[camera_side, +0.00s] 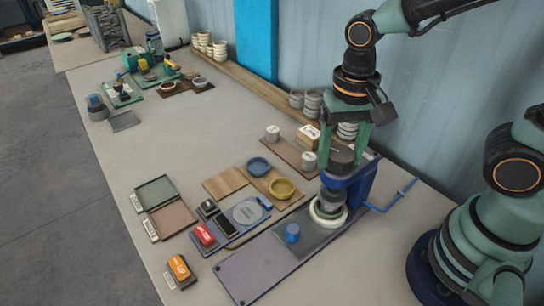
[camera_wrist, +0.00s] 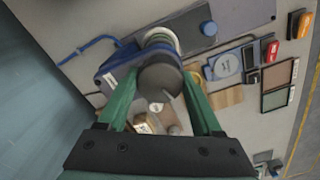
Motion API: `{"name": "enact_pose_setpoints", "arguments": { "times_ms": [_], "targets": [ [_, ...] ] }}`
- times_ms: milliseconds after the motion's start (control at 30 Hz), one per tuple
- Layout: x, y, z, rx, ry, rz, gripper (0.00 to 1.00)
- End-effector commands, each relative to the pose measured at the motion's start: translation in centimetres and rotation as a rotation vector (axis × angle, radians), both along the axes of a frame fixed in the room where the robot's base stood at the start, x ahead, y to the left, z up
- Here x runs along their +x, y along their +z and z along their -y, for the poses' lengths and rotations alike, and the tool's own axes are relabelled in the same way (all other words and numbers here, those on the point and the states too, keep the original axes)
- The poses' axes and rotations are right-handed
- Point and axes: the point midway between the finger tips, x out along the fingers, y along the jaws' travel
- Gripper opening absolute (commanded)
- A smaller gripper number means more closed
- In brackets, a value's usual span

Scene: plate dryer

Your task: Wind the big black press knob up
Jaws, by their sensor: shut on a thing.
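The big black press knob (camera_side: 342,158) tops the dark blue press (camera_side: 352,190) in the side view. My gripper (camera_side: 345,150) points down over it, with its green fingers on either side of the knob. In the wrist view the round knob (camera_wrist: 160,82) sits between the two fingertips of my gripper (camera_wrist: 160,78), and the gripper is shut on it. Below the knob, a grey ram (camera_side: 330,199) stands over a pale ring (camera_side: 328,214) on the press base. The exact finger contact is partly hidden in the side view.
A blue cup-like piece (camera_side: 292,233) stands on the grey base plate (camera_side: 250,268). A blue handle (camera_side: 393,200) sticks out to the right of the press.

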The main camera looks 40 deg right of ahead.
Motion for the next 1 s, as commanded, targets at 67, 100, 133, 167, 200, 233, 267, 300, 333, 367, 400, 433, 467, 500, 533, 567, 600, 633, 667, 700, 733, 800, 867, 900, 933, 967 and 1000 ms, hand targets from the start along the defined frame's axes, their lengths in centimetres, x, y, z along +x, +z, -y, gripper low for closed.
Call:
{"name": "enact_pose_setpoints", "arguments": {
  "times_ms": [67,100,133,167,200,233,267,300,333,367,400,433,467,500,533,567,600,633,667,700,733,800,867,900,933,967,1000],
  "targets": [
    [0.01,0.12,0.00,0.000,0.071,0.000,0.11],
    [0.01,0.13,0.00,0.000,0.110,0.000,0.11],
    [0.01,0.13,0.00,0.000,0.138,0.000,0.11],
    [0.01,0.13,0.00,0.000,0.166,0.000,0.11],
    [0.01,0.13,0.00,0.000,0.205,0.000,0.11],
    [0.02,0.14,0.01,0.000,0.233,0.000,0.11],
    [0.02,0.14,0.01,0.000,0.261,0.000,0.11],
    [0.02,0.14,0.01,0.000,0.300,0.000,0.11],
    [0.02,0.15,0.01,0.000,0.328,0.000,0.11],
    [0.02,0.15,0.01,0.000,0.356,0.000,0.11],
    [0.02,0.15,0.01,0.000,0.395,0.000,0.11],
    [0.02,0.15,0.01,0.000,0.423,0.000,0.11],
    [0.02,0.15,0.01,0.000,0.451,0.000,0.11],
    [0.02,0.16,0.01,0.000,0.490,0.000,0.11],
    [0.02,0.16,0.01,0.000,0.518,0.000,0.11],
    [0.02,0.16,0.01,0.000,0.546,0.000,0.11],
    [0.02,0.16,0.01,0.000,0.585,0.000,0.11],
    [0.02,0.16,0.01,0.000,0.613,0.000,0.11],
    [0.02,0.16,0.01,0.000,0.641,0.000,0.11],
    [0.02,0.16,0.01,0.000,0.680,0.000,0.11],
    [0.02,0.17,0.01,0.000,0.708,0.000,0.11],
    [0.02,0.17,0.00,0.000,0.774,0.000,0.11],
    [0.02,0.17,0.00,0.000,0.831,0.000,0.11],
    [0.03,0.17,0.01,0.000,0.868,0.000,0.11],
    [0.03,0.17,0.01,0.000,0.895,0.000,0.11],
    [0.03,0.17,0.01,0.000,0.922,0.000,0.11],
    [0.03,0.17,0.01,0.000,0.958,0.000,0.11]
  ]
}}
